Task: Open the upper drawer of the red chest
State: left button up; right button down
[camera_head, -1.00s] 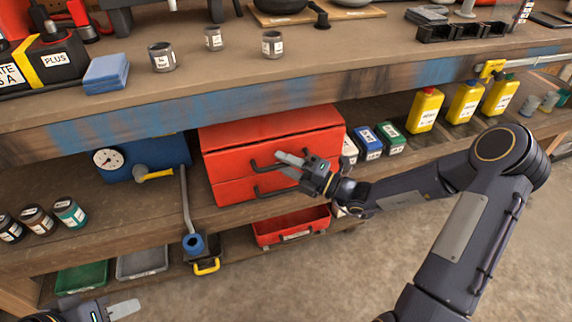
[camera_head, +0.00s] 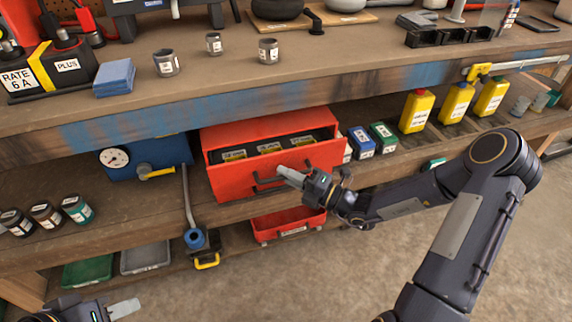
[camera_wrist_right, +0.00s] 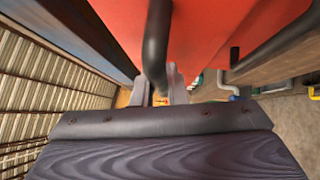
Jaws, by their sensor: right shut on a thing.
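The red chest (camera_head: 216,134) stands on the shelf below the bench top. Its upper drawer (camera_head: 232,180) is pulled out, and dark items with yellow labels (camera_head: 270,148) show inside. My right gripper (camera_head: 288,174) is at the front of the upper drawer, shut on its dark handle (camera_head: 262,183). The right wrist view shows the handle (camera_wrist_right: 157,45) running down between the fingertips (camera_wrist_right: 160,88). The lower drawer is mostly hidden behind the upper one. My left gripper (camera_head: 124,309) is at the bottom left edge, away from the chest; its jaw gap cannot be made out.
Small bottles (camera_head: 362,142) and yellow jugs (camera_head: 416,110) stand to the right. A red tray (camera_head: 288,226) sits below. The floor in front is clear.

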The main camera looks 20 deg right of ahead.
jog(key=s+p, duration=0.5)
jog(key=s, duration=1.1)
jog(key=shift+d, duration=0.3)
jog(key=shift+w, duration=0.1)
jog(key=c, duration=1.5)
grip_release()
jog(key=shift+o, duration=0.2)
jog(key=p+v, duration=0.1)
jog(key=v, duration=0.7)
jog(key=shift+a, duration=0.1)
